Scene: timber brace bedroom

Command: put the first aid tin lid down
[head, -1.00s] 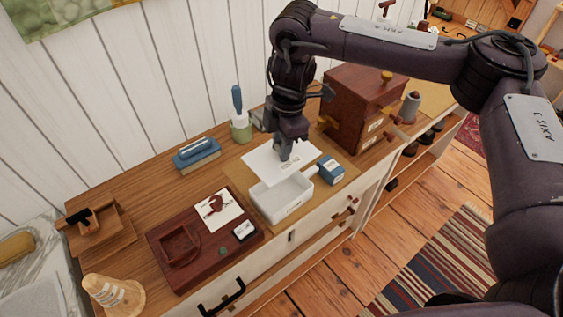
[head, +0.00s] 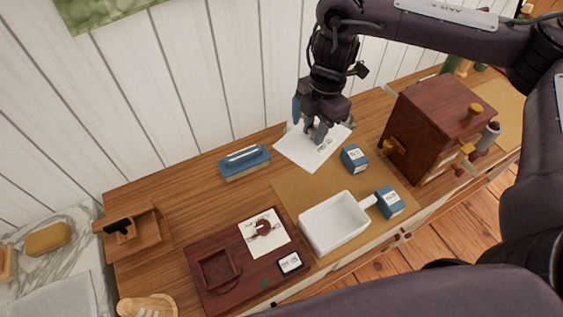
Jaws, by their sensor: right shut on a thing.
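The white first aid tin lid (head: 311,153) is at the back of the cabinet top, near the wall. My right gripper (head: 316,138) is shut on it from above. I cannot tell whether the lid touches the wood or hangs just above it. The open white tin (head: 334,223) stands in front on the tan mat, and its inside looks empty. My left gripper is not in view.
Two blue boxes (head: 354,157) (head: 390,202) stand right of the lid and tin. A wooden cabinet (head: 428,128) stands farther right. A blue brush (head: 244,161) lies left of the lid. A dark red tray (head: 216,270) is at front left. Bare wood (head: 190,205) lies between.

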